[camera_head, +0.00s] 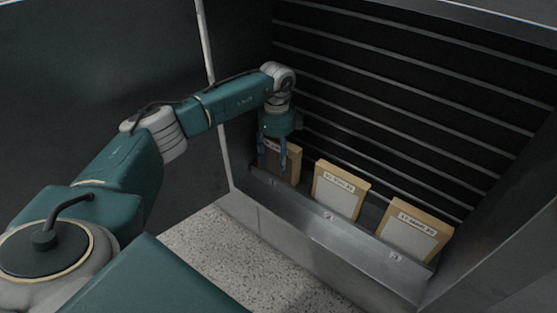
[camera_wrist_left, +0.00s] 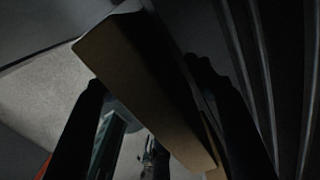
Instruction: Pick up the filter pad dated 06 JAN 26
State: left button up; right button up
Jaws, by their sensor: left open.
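Three filter pads with tan frames and small white date labels stand in a row in a metal trough: the left pad (camera_head: 293,164), the middle pad (camera_head: 340,190) and the right pad (camera_head: 414,231). The label prints are too small to read surely, and the left pad's label is partly hidden by my gripper. My left gripper (camera_head: 272,168) points down at the left pad, open, with its fingers overlapping it in the head view. In the left wrist view a tan pad edge (camera_wrist_left: 140,88) runs diagonally between the two dark fingers; contact cannot be told.
The metal trough (camera_head: 318,232) has a raised front lip with small round number marks. A dark slatted wall (camera_head: 400,90) rises close behind the pads. A side panel (camera_head: 500,245) closes the right end. Speckled floor (camera_head: 215,245) lies in front.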

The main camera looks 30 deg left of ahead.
pick_arm(q)
jog(key=shift+f, duration=1.35)
pick_arm(e)
jog(key=shift+r, duration=0.55)
pick_arm(q)
jog(key=c, duration=1.3)
jog(key=shift+r, duration=0.1)
